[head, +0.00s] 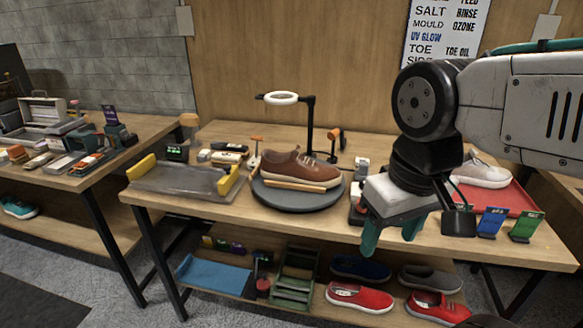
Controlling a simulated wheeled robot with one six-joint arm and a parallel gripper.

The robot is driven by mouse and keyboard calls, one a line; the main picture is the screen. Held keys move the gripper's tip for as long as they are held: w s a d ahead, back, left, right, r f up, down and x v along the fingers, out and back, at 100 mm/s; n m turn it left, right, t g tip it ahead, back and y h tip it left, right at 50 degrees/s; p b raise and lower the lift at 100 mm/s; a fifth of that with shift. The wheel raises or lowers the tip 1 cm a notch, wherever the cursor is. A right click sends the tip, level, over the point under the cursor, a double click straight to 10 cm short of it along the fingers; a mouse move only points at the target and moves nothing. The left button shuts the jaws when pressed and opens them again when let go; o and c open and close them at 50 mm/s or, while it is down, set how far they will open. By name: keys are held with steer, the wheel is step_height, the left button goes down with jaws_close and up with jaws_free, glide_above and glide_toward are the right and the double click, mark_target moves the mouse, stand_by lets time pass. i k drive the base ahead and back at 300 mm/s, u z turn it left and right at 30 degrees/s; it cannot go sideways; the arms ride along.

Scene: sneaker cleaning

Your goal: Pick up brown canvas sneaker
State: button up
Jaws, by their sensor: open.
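A brown sneaker (302,166) with a pale sole sits upright on a round dark grey turntable (300,200) in the middle of the wooden table. Its toe points right. A light wooden strip runs along its near side. My gripper (391,238) has two green fingers pointing down, spread apart with nothing between them. It is to the right of the turntable and nearer to me, in front of the table's front edge. The gripper is apart from the sneaker, and most of the sneaker shows.
A ring lamp (282,98) on a black post stands behind the turntable. A grey tray (180,182) with yellow ends is on the left. A white sneaker (482,173) sits on a red mat (505,200) at right, partly behind my arm.

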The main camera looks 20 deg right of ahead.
mark_target(292, 166)
steer(key=u, duration=0.35)
steer(key=k, duration=0.45)
steer(key=u, duration=1)
steer(key=k, duration=0.9)
steer(key=u, duration=0.75)
steer(key=i, duration=1.5)
steer(key=z, duration=0.3)
steer(key=i, duration=1.75)
steer(key=z, duration=1)
steer(key=i, duration=1)
steer(key=z, duration=1.55)
steer(key=i, duration=0.7)
steer(key=z, duration=0.55)
